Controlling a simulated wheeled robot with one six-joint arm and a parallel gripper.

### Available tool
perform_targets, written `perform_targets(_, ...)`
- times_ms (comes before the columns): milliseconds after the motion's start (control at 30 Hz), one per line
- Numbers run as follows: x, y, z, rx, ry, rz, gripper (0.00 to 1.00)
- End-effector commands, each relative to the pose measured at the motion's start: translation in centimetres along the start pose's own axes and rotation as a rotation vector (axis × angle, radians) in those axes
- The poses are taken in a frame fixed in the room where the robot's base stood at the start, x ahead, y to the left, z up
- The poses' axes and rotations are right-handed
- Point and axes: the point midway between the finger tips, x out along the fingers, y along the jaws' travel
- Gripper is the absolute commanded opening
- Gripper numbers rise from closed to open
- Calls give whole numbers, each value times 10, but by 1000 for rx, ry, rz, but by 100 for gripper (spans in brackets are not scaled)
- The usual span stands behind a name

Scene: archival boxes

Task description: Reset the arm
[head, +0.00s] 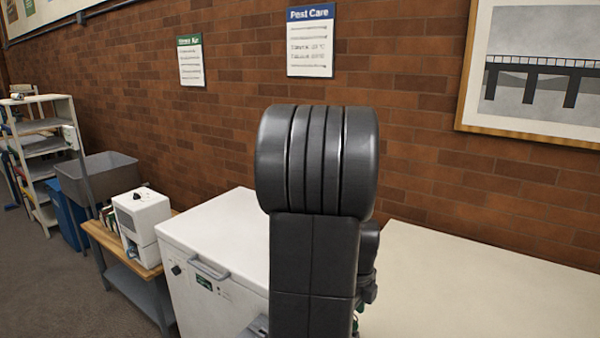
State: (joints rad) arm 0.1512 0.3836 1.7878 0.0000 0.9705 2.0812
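My black arm (314,220) stands upright in the middle of the head view, with a thick ribbed joint at its top. It hides part of the white chest and the pale tabletop behind it. A smaller dark part of my arm shows at its right side, low in the picture. My gripper cannot be made out, so its fingers and anything in them are hidden or outside the view.
A white chest (215,240) with a handle stands left of my arm. A pale tabletop (470,290) lies clear at right. Further left are a wooden bench (105,238) with a white machine (142,225), a grey bin (100,178) and shelves (45,145). A brick wall (230,90) runs behind.

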Motion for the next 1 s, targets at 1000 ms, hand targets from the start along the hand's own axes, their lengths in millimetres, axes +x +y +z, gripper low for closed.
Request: perform_targets(1000,-4,0,0,0,0,1,58)
